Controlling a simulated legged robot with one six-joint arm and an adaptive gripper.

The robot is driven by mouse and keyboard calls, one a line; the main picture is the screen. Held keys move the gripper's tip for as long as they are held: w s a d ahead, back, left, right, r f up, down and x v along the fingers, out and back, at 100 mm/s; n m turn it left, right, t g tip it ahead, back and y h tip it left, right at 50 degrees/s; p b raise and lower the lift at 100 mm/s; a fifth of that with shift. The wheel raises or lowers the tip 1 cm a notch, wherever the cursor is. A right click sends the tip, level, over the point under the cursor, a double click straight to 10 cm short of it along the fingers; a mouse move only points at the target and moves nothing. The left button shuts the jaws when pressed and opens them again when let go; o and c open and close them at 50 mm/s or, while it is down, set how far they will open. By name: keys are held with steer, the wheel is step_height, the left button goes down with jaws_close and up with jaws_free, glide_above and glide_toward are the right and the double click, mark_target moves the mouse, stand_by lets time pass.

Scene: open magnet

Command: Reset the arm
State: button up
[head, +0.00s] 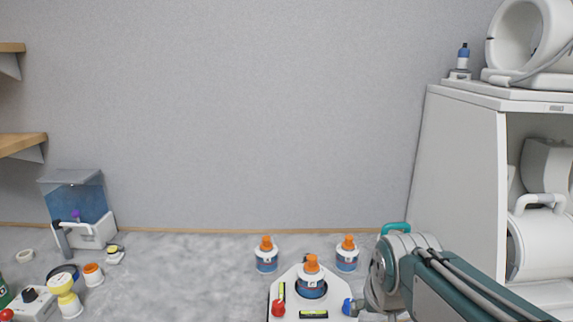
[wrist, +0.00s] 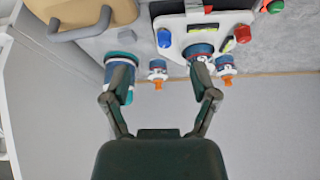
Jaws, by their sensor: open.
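My gripper (wrist: 161,68) is open in the wrist view, its two fingers spread wide with nothing between the tips. In the head view my arm comes in from the lower right; its gripper cannot be made out there. A white device (head: 290,290) with a red knob (head: 278,308) and a blue knob (head: 349,307) stands at the bottom middle of the head view. An orange-capped bottle (head: 311,284) sits in it. Two more such bottles, a left one (head: 266,258) and a right one (head: 347,256), stand behind it. The device (wrist: 178,24) lies beyond my fingertips in the wrist view.
A white cabinet (head: 455,160) stands at the right, close to my arm. A blue water tank (head: 78,205) and several small items are at the left. Wooden shelves (head: 20,143) stick out at the far left. The surface (head: 190,275) left of the device is clear.

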steer(key=s+f, duration=0.1)
steer(key=s, duration=1.1)
steer(key=shift+s+f+n+t, duration=0.25)
steer(key=shift+s+n+t, duration=0.05)
steer(key=shift+s, duration=0.05)
